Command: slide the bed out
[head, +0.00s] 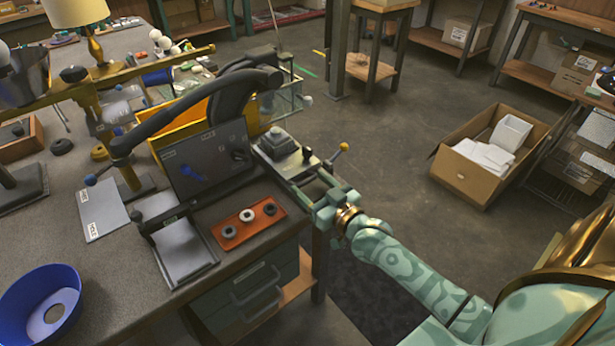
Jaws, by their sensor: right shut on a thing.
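The bed (297,168) looks like the pale metal plate at the bench's right edge, beside the dark upright panel of the machine. A grey stepped block (278,142) sits on it. My right gripper (322,201) is at the near right end of the bed, at the bench's corner. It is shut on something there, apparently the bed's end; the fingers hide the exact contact. My left gripper is not in view.
A dark panel (205,160) and a curved black arm (190,112) stand left of the bed. An orange tray (240,224) with rings lies in front. A yellow-knobbed lever (336,155) rises close behind my gripper. Open floor (370,150) lies to the right.

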